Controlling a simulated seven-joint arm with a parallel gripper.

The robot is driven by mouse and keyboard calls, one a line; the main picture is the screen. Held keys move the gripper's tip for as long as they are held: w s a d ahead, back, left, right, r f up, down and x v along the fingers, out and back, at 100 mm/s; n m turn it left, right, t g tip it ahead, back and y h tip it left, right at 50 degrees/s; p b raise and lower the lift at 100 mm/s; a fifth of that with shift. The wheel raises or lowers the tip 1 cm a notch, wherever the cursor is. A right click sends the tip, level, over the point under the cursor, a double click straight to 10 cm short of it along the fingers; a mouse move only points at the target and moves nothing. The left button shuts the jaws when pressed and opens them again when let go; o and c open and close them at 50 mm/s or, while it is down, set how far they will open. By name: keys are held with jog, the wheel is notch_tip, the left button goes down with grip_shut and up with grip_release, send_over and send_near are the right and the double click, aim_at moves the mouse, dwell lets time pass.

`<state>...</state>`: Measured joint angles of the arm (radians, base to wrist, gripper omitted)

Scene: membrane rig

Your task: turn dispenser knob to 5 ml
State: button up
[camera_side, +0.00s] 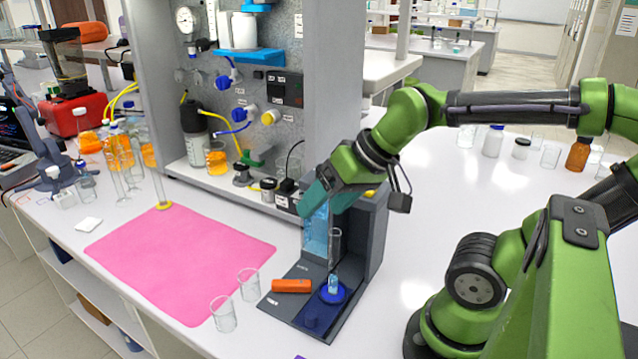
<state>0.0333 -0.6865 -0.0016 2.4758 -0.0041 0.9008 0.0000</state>
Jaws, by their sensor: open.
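The dispenser (374,240) is a dark grey upright stand with a flat base on the white bench. A light blue clear part (315,236) shows on its front, under my gripper. A slim clear tube (334,248) stands upright over a round blue holder (333,293) on the base. My gripper (312,203) has teal fingers and is at the upper front of the dispenser, pointing down-left. It is open; no object shows between its fingers. I cannot make out the knob or its scale; my gripper and arm cover the dispenser's upper front.
Two empty glass beakers (223,314) stand to the left, by a pink mat (180,255) that is mostly clear. A grey panel (270,130) with valves and tubing rises behind. Bottles (493,141) stand at the back right.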

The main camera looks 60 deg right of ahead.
jog(key=w+d+r+n+g+h, duration=0.1)
jog(key=w+d+r+n+g, duration=0.25)
jog(key=d+r, duration=0.4)
jog(key=w+d+r+n+g+h, duration=0.1)
jog(key=w+d+r+n+g, duration=0.2)
jog(key=w+d+r+n, duration=0.4)
jog(key=shift+m, duration=0.85)
jog(key=f, duration=0.5)
jog(key=s+f, duration=0.1)
jog(key=f, duration=0.4)
jog(key=s+a+f, duration=0.1)
jog(key=f, duration=0.5)
jog(key=shift+s, duration=0.2)
jog(key=shift+c, duration=0.2)
jog(key=c, duration=1)
jog(key=shift+c, duration=0.2)
